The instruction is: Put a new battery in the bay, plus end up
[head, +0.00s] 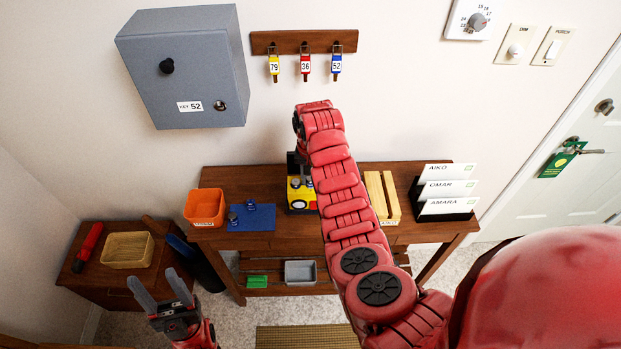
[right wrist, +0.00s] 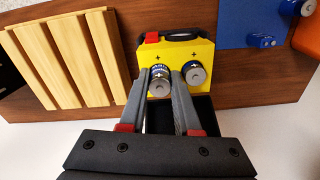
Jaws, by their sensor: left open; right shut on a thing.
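The yellow device (head: 300,193) stands on the wooden desk, partly hidden by my right arm in the head view. In the right wrist view the yellow device (right wrist: 183,53) shows two plus marks beside its battery places. One blue battery with a grey end (right wrist: 195,73) stands at the right place. My right gripper (right wrist: 160,84) is shut on another blue battery (right wrist: 158,86), at the left place; how deep it sits I cannot tell. Two loose batteries (head: 233,217) lie on the blue mat (head: 262,218). My left gripper (head: 163,298) is open and empty at the lower left.
An orange bin (head: 205,206) stands left of the mat. A slatted wooden block (head: 382,196) and a name-card rack (head: 445,204) stand to the right. A side table (head: 85,283) with a tan basket (head: 127,249) is at left. A grey cabinet (head: 190,75) hangs above.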

